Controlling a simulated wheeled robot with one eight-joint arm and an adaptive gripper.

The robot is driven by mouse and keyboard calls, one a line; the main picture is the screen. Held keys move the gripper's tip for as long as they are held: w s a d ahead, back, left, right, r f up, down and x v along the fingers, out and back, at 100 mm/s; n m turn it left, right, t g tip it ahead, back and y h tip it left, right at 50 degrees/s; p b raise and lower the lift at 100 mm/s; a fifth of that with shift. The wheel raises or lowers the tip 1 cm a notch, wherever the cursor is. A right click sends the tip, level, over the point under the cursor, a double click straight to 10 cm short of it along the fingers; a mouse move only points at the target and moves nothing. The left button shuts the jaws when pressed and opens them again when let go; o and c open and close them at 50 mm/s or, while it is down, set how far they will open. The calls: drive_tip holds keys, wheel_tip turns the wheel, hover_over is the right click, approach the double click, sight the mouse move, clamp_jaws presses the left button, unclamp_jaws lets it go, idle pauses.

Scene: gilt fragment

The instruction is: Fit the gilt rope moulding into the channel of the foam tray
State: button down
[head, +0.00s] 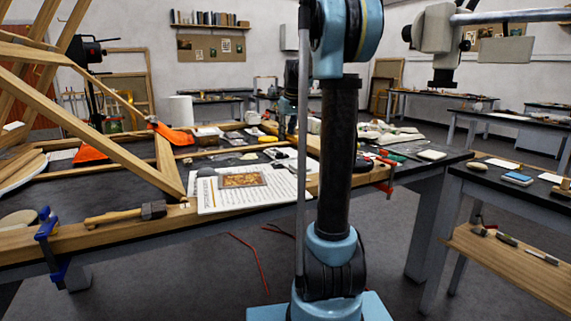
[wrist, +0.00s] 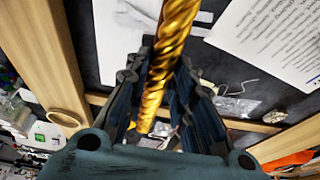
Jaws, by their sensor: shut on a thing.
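The gilt rope moulding (wrist: 173,38) is a shiny, twisted gold rod in the wrist view. It runs from the top edge down between the fingers of my gripper (wrist: 158,98), which is shut on it. The moulding is held above the dark bench surface (wrist: 90,62) and looks apart from it. In the head view my arm reaches over the bench behind my own column, and I cannot make out the moulding there. I cannot pick out the foam tray or its channel with certainty in either view.
A wooden frame (head: 105,105) leans over the bench at left. Printed sheets (head: 275,192) with an ornate brown panel (head: 243,180) lie at the front edge. A brush or mallet (head: 125,213), a blue clamp (head: 45,232) and a red clamp (head: 383,178) are on the near rail.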

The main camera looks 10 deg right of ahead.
sight(290, 134)
drive_tip(key=shift+r, duration=0.3)
drive_tip(key=shift+f, duration=5)
drive_tip(key=c, duration=1.4)
unclamp_jaws()
drive_tip(key=shift+o, duration=0.2)
drive_tip(key=v, duration=1.2)
drive_tip(key=shift+s+d, duration=0.1)
drive_tip(key=shift+s, duration=0.1)
